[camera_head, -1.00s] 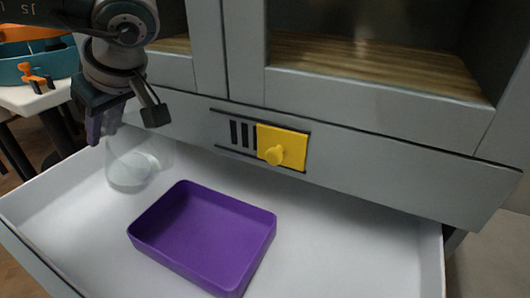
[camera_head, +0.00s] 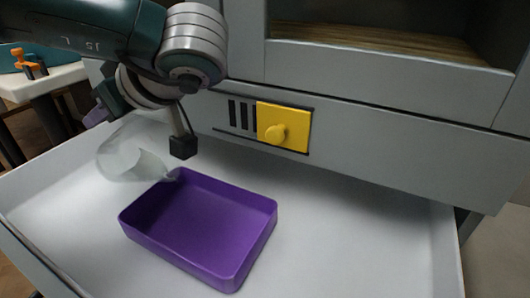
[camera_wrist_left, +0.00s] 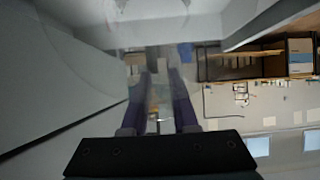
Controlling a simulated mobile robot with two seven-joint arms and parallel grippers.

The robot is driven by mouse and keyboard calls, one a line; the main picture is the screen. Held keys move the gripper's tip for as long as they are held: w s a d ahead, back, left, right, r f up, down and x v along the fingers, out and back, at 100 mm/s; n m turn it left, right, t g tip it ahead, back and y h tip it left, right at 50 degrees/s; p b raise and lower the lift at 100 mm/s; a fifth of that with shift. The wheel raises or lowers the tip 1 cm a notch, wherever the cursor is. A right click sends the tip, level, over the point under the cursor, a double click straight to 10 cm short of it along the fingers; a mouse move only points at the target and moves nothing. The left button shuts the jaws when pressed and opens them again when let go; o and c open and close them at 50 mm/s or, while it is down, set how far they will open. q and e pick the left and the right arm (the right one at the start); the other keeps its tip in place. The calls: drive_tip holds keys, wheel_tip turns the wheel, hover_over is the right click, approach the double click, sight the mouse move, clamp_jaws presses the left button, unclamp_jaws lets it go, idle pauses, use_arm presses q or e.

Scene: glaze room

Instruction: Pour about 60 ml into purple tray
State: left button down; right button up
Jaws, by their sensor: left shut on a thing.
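The purple tray (camera_head: 205,225) is a shallow open rectangle in the white drawer. A clear glass vessel (camera_head: 118,152) is tilted far over to the right, its narrow mouth at the tray's back left corner. Pale liquid lies in its lower right part, toward the mouth. I cannot tell whether any liquid is leaving it or in the tray. My left gripper (camera_head: 98,115) is shut on the vessel, mostly hidden behind my wrist. In the left wrist view its two purple fingers (camera_wrist_left: 165,105) show, with the clear vessel hard to make out. My right gripper is not in view.
The white drawer (camera_head: 350,235) is pulled out, with bare floor right of the tray. Behind it is a grey cabinet front with a yellow knob panel (camera_head: 297,128). A white table (camera_head: 45,80) with an orange clamp (camera_head: 30,62) stands at the far left.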

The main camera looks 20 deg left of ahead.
use_arm(q)
drive_tip(key=shift+d+r, duration=0.1)
drive_tip(key=shift+d, duration=0.05)
drive_tip(key=shift+d+y+p, duration=0.2)
drive_tip(key=shift+y+p, duration=0.1)
drive_tip(key=shift+y, duration=0.2)
drive_tip(key=shift+s+d+y+p, duration=0.1)
drive_tip(key=shift+d+y+p, duration=0.35)
drive_tip(key=shift+d+y, duration=0.05)
idle(1.2)
drive_tip(key=shift+d+r+y+p, duration=0.3)
drive_tip(key=shift+d+p, duration=0.1)
drive_tip(key=shift+d, duration=0.1)
drive_tip(key=shift+d+r+y+p, duration=0.15)
drive_tip(key=shift+d+y+p, duration=0.15)
drive_tip(key=shift+d+p, duration=0.15)
idle(0.6)
